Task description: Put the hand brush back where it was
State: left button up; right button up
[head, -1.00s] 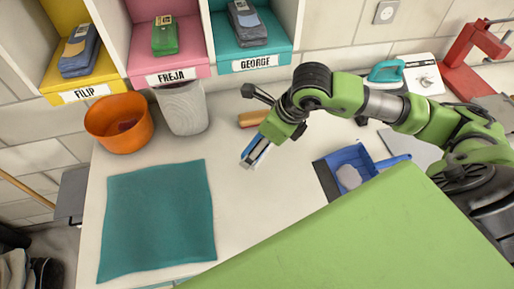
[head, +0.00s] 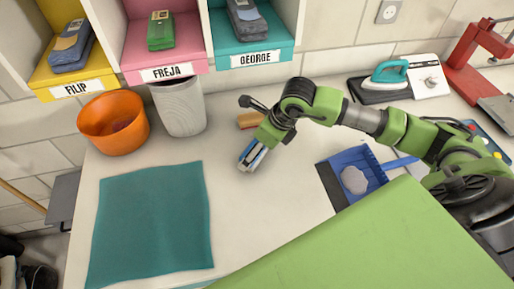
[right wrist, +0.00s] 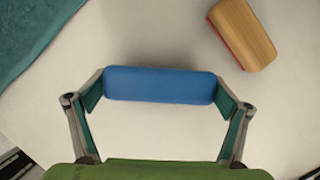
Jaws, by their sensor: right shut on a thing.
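In the right wrist view a plain blue oblong block (right wrist: 160,85), seemingly the hand brush, lies between the two fingers of my right gripper (right wrist: 160,105). The fingers press on its two short ends. Its underside is hidden. In the head view my right gripper (head: 250,158) is low over the pale worktop, between the teal cloth and the blue dustpan (head: 355,175). The dustpan holds a pale grey patch. I cannot tell whether the blue block touches the worktop. My left gripper is not in view.
A wooden block with a red side (right wrist: 243,34) lies close by. A teal cloth (head: 150,225), orange bowl (head: 113,124) and grey bin (head: 180,108) are at left. Labelled cubbies (head: 255,57) stand behind. An iron (head: 392,75) and red stand (head: 478,60) are at back right.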

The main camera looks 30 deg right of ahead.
jog(key=shift+f, duration=0.1)
jog(key=o, duration=0.8)
jog(key=shift+r, duration=0.3)
jog(key=b+v, duration=0.2)
jog(key=v, duration=0.9)
jog(key=shift+s+r, duration=0.2)
jog(key=shift+r, duration=0.15)
